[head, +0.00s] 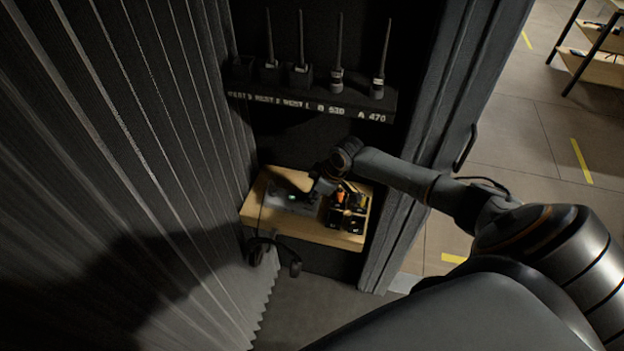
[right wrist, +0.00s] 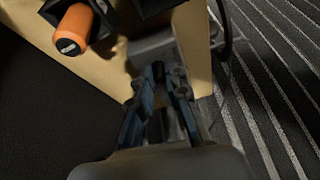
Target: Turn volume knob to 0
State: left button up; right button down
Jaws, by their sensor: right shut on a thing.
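A grey control box (head: 285,199) with a small green light lies on the left part of a wooden shelf. My right gripper (head: 312,190) reaches in from the right and is over the box. In the right wrist view, the gripper's blue-sided fingers (right wrist: 170,80) are close together at the near side of the grey box (right wrist: 150,46). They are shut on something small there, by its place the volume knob. The fingers hide the knob, so its setting cannot be read. My left gripper is not in view.
A holder with black and orange items (head: 347,212) stands right of the box, close to my gripper. Headphones (head: 272,250) hang at the wooden shelf's (head: 312,234) front. A dark upper shelf (head: 345,108) holds several antenna units. A pleated curtain (head: 120,150) borders the left.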

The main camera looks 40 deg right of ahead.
jog(key=n+g+b, duration=0.1)
jog(key=n+b, duration=0.1)
jog(key=n+g+y+b, duration=0.1)
jog(key=n+b, duration=0.5)
jog(key=shift+w+d+f+g+y, duration=0.1)
jog(key=shift+w+f+g+y, duration=0.2)
jog(key=shift+g, duration=0.1)
jog(key=n+g+b, duration=0.1)
jog(key=n+b, duration=0.1)
jog(key=n, duration=0.1)
jog(key=shift+r+n+b, duration=0.15)
jog(key=shift+n+b, duration=0.2)
jog(key=shift+n, duration=0.05)
jog(key=shift+r+n+g+b, duration=0.1)
jog(key=shift+n+g+b, duration=0.7)
jog(key=shift+n, duration=0.6)
jog(key=c, duration=1.3)
grip_release()
jog(key=shift+w, duration=0.1)
